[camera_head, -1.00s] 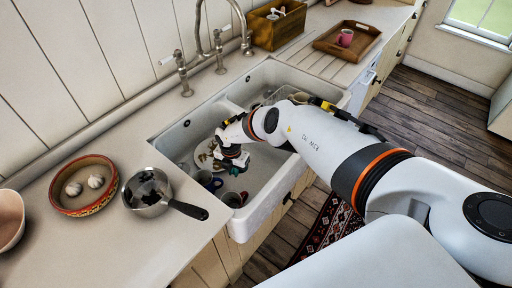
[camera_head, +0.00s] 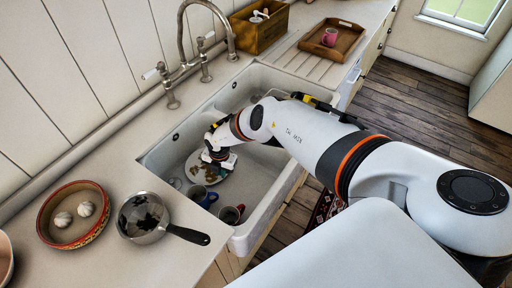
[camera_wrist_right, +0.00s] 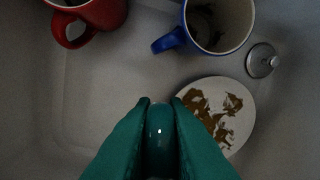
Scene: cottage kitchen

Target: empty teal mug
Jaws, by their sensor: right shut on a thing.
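My right gripper (camera_head: 220,165) is low over the sink basin, shut on a small glossy teal piece (camera_wrist_right: 160,130), which appears to be part of the teal mug. Most of that mug is hidden by the gripper, so its tilt and contents cannot be told. In the right wrist view my right gripper (camera_wrist_right: 160,115) shows as two teal shapes at the bottom, on either side of the held piece. A white plate (camera_wrist_right: 233,127) with brown scraps lies just beyond; it also shows in the head view (camera_head: 200,160). My left gripper is not in view.
In the white sink (camera_head: 265,200) stand a blue mug (camera_wrist_right: 218,22) with dark residue and a red mug (camera_wrist_right: 90,20). A round metal piece (camera_wrist_right: 262,60) lies beside the plate. A saucepan (camera_head: 143,218) and a bowl with garlic (camera_head: 72,215) are on the counter at left.

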